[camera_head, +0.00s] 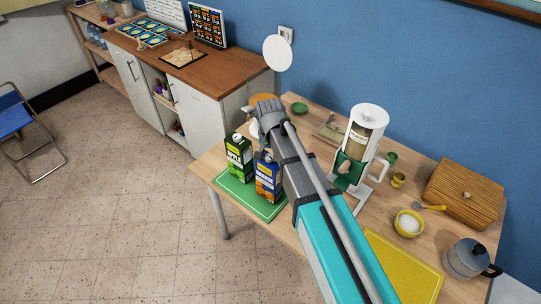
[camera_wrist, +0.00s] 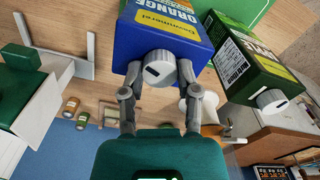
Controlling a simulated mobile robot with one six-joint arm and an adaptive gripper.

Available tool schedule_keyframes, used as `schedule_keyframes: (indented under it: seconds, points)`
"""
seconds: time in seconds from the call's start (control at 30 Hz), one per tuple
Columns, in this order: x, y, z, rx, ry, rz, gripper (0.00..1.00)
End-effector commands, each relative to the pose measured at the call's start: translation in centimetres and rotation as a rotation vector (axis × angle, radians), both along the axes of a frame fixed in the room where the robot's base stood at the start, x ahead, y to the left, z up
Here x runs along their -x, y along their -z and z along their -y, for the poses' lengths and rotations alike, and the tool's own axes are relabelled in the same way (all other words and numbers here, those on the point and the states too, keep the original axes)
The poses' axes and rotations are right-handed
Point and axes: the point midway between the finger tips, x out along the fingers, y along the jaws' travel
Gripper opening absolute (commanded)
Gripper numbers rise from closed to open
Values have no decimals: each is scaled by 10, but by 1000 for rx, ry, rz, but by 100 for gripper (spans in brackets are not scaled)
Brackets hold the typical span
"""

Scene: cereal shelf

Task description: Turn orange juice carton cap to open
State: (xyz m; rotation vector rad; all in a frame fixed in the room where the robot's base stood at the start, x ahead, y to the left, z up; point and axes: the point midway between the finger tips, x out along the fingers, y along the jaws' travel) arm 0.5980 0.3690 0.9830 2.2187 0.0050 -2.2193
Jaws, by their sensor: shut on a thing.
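The orange juice carton (camera_head: 267,178) is blue with a yellow label and stands on a green mat (camera_head: 230,188) on the table. In the wrist view the carton (camera_wrist: 160,32) hangs from the top of the picture with its white cap (camera_wrist: 160,70) facing me. My gripper (camera_wrist: 160,75) is shut on that cap, one finger on each side. In the head view my arm hides the carton's right side, and the cap and fingertips cannot be made out there.
A green apple juice carton (camera_head: 238,155) stands close on the left and also shows in the wrist view (camera_wrist: 248,62). A cereal dispenser (camera_head: 362,140) stands to the right. A yellow bowl (camera_head: 408,224), a yellow mat (camera_head: 400,265), a wooden box (camera_head: 464,195) and a moka pot (camera_head: 468,260) are further right.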

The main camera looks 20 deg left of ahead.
Motion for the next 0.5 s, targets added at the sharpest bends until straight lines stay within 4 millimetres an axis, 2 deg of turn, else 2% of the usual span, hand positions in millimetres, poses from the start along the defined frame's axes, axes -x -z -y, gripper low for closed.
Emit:
schedule_keyframes:
  seconds: [0.5]
  points:
    - [0, 0, 1, 1, -489, 0, 0]
